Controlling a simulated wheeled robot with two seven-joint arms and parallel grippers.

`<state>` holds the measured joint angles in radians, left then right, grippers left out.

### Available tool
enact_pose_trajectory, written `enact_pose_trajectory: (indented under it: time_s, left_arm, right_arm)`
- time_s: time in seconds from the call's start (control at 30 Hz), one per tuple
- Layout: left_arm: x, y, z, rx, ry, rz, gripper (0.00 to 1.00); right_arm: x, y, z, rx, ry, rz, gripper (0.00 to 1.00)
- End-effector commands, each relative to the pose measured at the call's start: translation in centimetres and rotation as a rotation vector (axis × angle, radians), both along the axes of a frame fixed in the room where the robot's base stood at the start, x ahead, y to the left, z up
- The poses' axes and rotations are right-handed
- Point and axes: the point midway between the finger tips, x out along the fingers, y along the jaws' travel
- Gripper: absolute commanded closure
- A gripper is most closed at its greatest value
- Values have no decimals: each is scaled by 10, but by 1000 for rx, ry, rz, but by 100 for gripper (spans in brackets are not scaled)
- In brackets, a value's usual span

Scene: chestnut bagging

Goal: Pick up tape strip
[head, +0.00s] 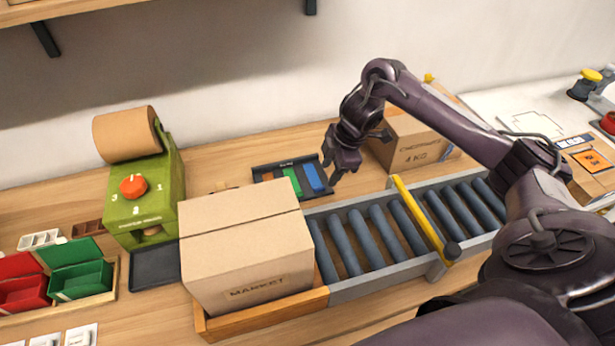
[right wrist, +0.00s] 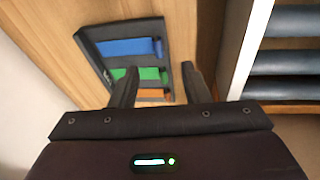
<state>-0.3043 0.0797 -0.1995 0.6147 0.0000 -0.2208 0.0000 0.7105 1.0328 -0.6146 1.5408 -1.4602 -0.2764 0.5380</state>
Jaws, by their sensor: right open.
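A dark tray (head: 285,163) on the table holds an orange-brown strip (head: 268,176), a green strip (head: 292,181) and a blue strip (head: 314,177). The strips also show in the right wrist view: blue (right wrist: 130,47), green (right wrist: 149,74) and orange (right wrist: 152,94). My right gripper (head: 332,174) is open and empty, above the tray's right end in the head view. In the right wrist view its fingers (right wrist: 158,70) stand apart, overlapping the tray near the green and orange strips. They appear above the strips, not gripping any. My left gripper is out of view.
A closed MARKET carton (head: 250,250) stands in front of the tray, beside a roller conveyor (head: 370,240) with a yellow bar. A chestnuts carton (head: 410,150) stands behind my right arm. A green dispenser (head: 150,195) is at left.

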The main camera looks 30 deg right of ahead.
Motion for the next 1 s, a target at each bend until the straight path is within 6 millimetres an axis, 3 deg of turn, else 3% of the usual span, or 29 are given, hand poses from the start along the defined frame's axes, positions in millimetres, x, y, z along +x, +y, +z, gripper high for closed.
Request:
enact_pose_trajectory:
  time_s: [0.2, 0.5, 0.83, 1.0]
  left_arm:
    - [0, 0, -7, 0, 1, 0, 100]
    - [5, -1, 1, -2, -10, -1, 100]
    - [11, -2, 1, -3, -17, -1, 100]
    - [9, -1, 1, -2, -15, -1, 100]
  right_arm:
    - [6, 6, -24, 4, 2, 0, 58]
    - [19, 15, -61, 2, 4, 0, 58]
    - [21, 15, -69, 0, 1, 0, 58]
    - [21, 15, -69, 0, 1, 0, 80]
